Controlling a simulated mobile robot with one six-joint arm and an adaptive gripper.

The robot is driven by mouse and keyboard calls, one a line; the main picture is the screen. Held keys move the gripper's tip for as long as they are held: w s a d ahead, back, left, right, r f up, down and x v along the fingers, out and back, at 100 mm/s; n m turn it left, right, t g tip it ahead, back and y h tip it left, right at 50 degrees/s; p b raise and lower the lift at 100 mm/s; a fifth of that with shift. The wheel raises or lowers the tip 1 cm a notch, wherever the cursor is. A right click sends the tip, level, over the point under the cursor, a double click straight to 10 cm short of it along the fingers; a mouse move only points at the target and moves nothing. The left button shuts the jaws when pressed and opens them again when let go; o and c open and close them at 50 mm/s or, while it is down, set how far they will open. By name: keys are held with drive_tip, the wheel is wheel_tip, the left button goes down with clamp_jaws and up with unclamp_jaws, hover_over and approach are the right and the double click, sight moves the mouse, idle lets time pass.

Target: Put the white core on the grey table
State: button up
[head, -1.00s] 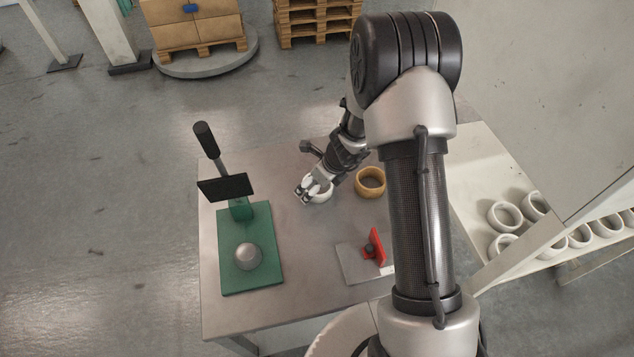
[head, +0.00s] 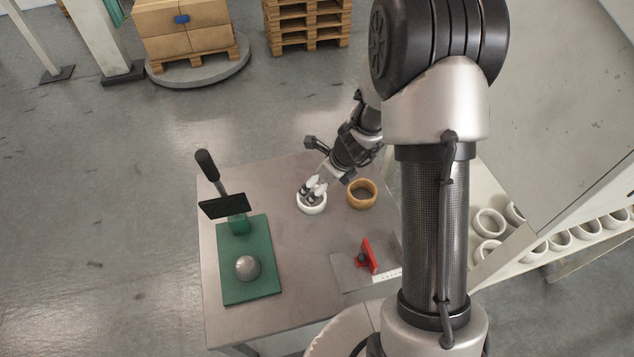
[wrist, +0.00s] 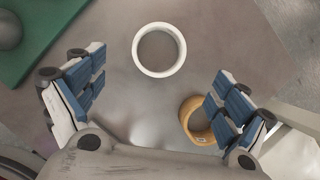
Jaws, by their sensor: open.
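The white core (head: 313,204) is a ring lying flat on the grey table (head: 300,250), toward its back. It also shows in the wrist view (wrist: 137,54), ahead of and between my fingers. My gripper (head: 315,186) is open and empty. It is just above the core in the head view and hides part of its far rim. In the wrist view the fingers (wrist: 160,90) are wide apart, with a gap to the core, and do not touch it.
A tan tape roll (head: 362,206) sits right of the core. A green press (head: 232,290) with a lever stands on the left. A red stop on a plate (head: 368,256) is at the front right. More white cores (head: 489,222) lie on a shelf at the right.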

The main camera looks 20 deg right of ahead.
drive_tip(key=s+a+r+n, duration=0.3)
drive_tip(key=s+r+n, duration=0.2)
drive_tip(key=r+n, duration=0.4)
drive_tip(key=s+a+r+n, duration=0.3)
drive_tip(key=s+r+n, duration=0.25)
drive_tip(key=r, duration=0.65)
drive_tip(key=s+d+r+n+h, duration=0.1)
drive_tip(key=s+d+r+n, duration=0.1)
drive_tip(key=s+n, duration=0.5)
drive_tip(key=s+d+r+n+h, duration=0.1)
drive_tip(key=s+d+r+n, duration=0.1)
drive_tip(key=s+r+n, duration=0.2)
drive_tip(key=s+n, duration=0.3)
drive_tip(key=s, duration=0.2)
drive_tip(key=shift+s+r+n+t+h, duration=0.15)
drive_tip(key=shift+r+n+t+h, duration=0.15)
drive_tip(key=shift+n+t, duration=0.1)
drive_tip(key=shift+f, duration=0.1)
